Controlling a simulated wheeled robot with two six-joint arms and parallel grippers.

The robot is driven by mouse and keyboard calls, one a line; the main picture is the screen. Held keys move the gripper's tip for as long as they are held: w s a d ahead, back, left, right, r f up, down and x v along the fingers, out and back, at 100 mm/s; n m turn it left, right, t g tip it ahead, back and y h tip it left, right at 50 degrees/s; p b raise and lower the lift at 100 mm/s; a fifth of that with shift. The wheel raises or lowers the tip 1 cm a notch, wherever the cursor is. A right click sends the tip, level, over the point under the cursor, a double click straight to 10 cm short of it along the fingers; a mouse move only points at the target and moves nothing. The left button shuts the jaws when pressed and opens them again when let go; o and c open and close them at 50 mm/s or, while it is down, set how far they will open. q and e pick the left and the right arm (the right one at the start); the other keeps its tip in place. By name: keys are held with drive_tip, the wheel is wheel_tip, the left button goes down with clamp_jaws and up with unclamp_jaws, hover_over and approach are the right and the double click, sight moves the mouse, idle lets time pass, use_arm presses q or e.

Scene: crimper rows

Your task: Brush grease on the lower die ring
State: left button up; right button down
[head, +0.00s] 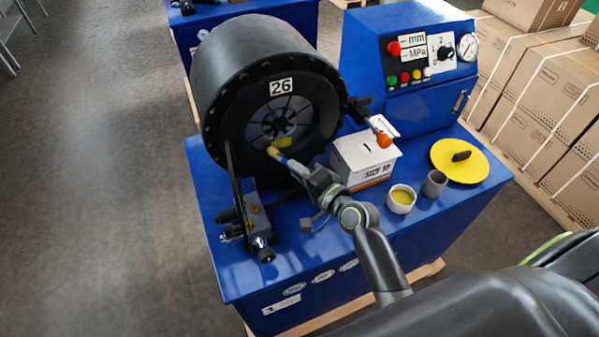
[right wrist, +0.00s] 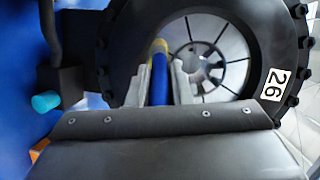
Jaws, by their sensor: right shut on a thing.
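The black crimper head (head: 215,70), labelled 26, stands on the blue bench with its round opening facing me. Inside is the segmented grey die ring (head: 279,117), also in the right wrist view (right wrist: 232,46). A yellow patch (head: 285,142) shows on its lower part. My right gripper (head: 303,172) is shut on a brush (right wrist: 160,80) with a blue handle and yellowish tip. The tip (head: 273,151) is at the lower front of the opening; I cannot tell whether it touches the ring. A white pot (head: 401,209) holds yellow grease. My left gripper is out of view.
A white box (head: 362,160) stands right of the crimper head, close to my right arm. A grey cup (head: 434,184) and a yellow disc (head: 474,160) with a dark handle sit further right. The blue control box (head: 410,60) is behind. Cartons (head: 540,90) are stacked at right.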

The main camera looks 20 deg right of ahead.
drive_tip(key=shift+w, duration=0.35)
idle(1.5)
drive_tip(key=s, duration=0.6)
idle(0.4)
drive_tip(key=shift+d, duration=0.1)
